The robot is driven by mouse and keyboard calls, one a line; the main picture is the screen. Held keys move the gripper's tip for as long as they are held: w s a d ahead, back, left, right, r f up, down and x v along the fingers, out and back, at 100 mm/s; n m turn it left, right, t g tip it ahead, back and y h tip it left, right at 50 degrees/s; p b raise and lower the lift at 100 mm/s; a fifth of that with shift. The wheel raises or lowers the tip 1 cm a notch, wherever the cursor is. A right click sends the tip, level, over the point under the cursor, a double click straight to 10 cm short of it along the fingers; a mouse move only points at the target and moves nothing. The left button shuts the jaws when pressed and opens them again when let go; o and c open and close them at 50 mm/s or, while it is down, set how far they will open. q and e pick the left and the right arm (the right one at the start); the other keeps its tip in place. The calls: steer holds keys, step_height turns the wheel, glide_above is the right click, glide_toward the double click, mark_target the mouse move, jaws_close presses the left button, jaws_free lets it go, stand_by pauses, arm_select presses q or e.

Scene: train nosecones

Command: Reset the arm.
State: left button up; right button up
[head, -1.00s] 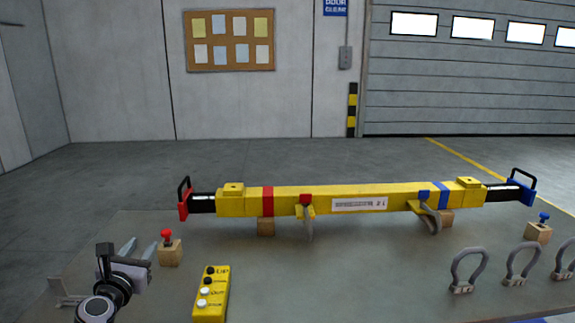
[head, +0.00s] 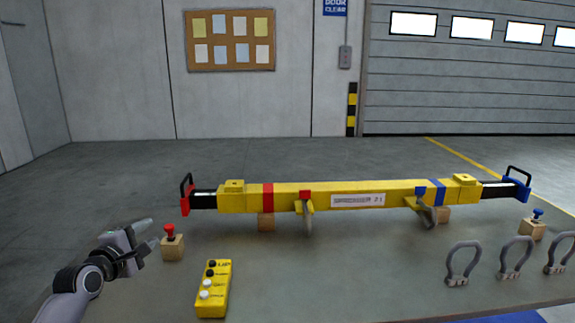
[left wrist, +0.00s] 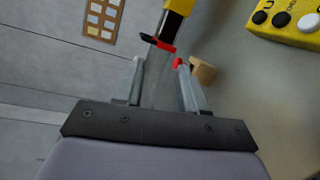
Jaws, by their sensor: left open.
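My left gripper (head: 146,234) is at the left of the table in the head view, held above its surface. Its two fingers are apart with nothing between them, and they point right, toward the back. The left wrist view also shows the open left gripper (left wrist: 160,80). A wooden block with a red knob (head: 172,246) stands just right of the fingertips, apart from them as far as I can tell. In the left wrist view the block (left wrist: 203,70) shows beside the right finger. My right gripper is not in view.
A yellow spreader beam (head: 320,195) with red and blue ends rests on wooden blocks across the table (head: 330,275). A yellow button pendant (head: 214,288) lies in front. Grey shackles (head: 516,258) stand at right, near a blue-knobbed block (head: 533,228). The table's middle front is clear.

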arm_select(q)
steer(key=a+r+m+t+y, duration=0.2)
steer(key=a+m+y, duration=0.25)
steer(key=m, duration=1.75)
steer(key=s+d+f+g+h, duration=0.2)
steer(key=s+d+f, duration=0.2)
steer(key=s+f, duration=0.45)
steer(key=s+d+f+g+h, duration=0.15)
steer(key=s+d+f, duration=0.35)
steer(key=f, duration=0.6)
steer(key=s+d+f+g, duration=0.2)
steer(key=s+d+f, duration=0.2)
steer(key=s, duration=0.8)
steer(key=s+d+f+g+h, duration=0.1)
steer(key=s+d+f, duration=0.3)
steer(key=s, duration=0.8)
steer(key=shift+s+f+n+g, duration=0.15)
steer(key=shift+f+n+g, duration=0.15)
steer(key=shift+f+g, duration=0.5)
steer(key=shift+f, duration=0.1)
